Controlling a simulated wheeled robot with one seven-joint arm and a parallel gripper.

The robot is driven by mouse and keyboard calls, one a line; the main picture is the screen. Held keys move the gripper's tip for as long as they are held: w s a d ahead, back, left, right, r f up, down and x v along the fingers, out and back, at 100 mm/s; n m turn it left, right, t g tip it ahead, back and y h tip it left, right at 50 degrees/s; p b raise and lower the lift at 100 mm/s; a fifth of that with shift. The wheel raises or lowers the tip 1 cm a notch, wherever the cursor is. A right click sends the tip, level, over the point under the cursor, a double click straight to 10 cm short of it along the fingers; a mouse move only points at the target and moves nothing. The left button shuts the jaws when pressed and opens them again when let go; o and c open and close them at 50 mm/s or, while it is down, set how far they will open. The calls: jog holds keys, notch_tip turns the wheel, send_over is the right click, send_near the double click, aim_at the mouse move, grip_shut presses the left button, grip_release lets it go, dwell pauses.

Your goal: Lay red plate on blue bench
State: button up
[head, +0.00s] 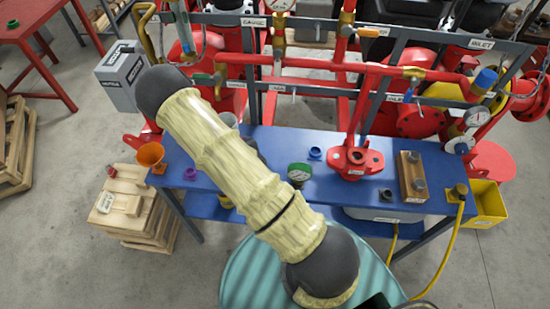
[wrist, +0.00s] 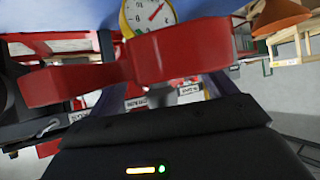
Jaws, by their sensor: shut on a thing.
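The red plate (wrist: 185,52) fills the upper middle of the wrist view, with a narrower part reaching left. It is held in my gripper (wrist: 155,88), which is shut on it. In the head view my arm crosses the middle, and the gripper and held plate are hidden behind it. The blue bench (head: 335,195) runs across the middle of the head view, under the arm. Its surface also shows at the top of the wrist view (wrist: 85,10), beyond the plate. I cannot tell whether the plate touches it.
A yellow-rimmed gauge (wrist: 150,14) is close beyond the plate. Red pipework stands along the bench's back.

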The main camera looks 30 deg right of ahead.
jog(key=shift+s, duration=0.2)
jog(key=shift+d, duration=0.15)
jog(key=d+f+m+g+h+b, duration=0.1)
jog(key=d+m+g+h+b, duration=0.3)
jog(key=d+m+h+b, duration=0.7)
jog(key=d+m+b, duration=0.1)
jog(key=d+b, duration=0.2)
jog(key=b, duration=0.2)
jog(key=shift+d+f+g, duration=0.3)
jog(key=shift+d+g, duration=0.1)
jog(key=shift+w, duration=0.1)
